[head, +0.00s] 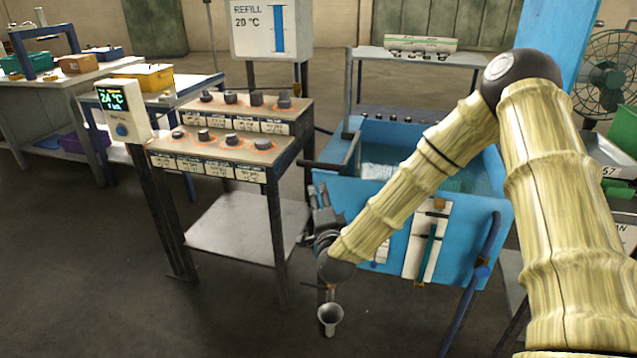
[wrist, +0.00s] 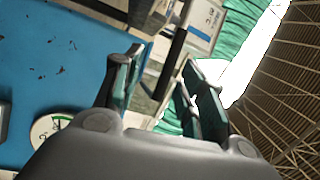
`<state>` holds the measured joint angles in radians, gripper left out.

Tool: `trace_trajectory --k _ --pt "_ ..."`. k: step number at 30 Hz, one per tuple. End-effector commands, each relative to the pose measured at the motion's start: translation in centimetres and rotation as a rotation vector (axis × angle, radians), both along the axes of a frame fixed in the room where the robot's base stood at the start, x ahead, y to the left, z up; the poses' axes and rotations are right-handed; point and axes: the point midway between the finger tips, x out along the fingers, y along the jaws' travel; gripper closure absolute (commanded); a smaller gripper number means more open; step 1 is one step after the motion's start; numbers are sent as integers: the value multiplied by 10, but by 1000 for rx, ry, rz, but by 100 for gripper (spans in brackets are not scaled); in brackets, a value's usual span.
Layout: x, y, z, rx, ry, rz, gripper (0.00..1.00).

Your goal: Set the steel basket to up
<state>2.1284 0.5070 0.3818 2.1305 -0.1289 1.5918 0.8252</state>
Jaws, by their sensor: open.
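The blue tank (head: 480,215) holds water. A pale ribbed shape (head: 378,172), which looks like the steel basket, lies low in it at the left side; much of it is hidden. A dark bar (head: 330,166) sticks out leftward at the tank's left rim. My gripper (head: 322,192) is in front of the tank's left front corner, below that bar, partly hidden by my wrist. In the wrist view my gripper (wrist: 165,85) is open, its two dark fingers apart. A dark bar (wrist: 172,62) shows beyond the gap; I cannot tell its distance.
A bench with several dark billets (head: 230,99) stands left of the tank, with a display box (head: 122,110) on a post. A refill sign (head: 270,28) stands behind. The floor at front left is clear.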

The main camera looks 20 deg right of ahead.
Motion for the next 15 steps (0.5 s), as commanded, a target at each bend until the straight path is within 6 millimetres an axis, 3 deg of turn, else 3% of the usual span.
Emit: trace_trajectory --k 6,15 --pt "15 -8 18 56 -90 -36 59" --pt "52 -1 22 43 -87 -37 59"
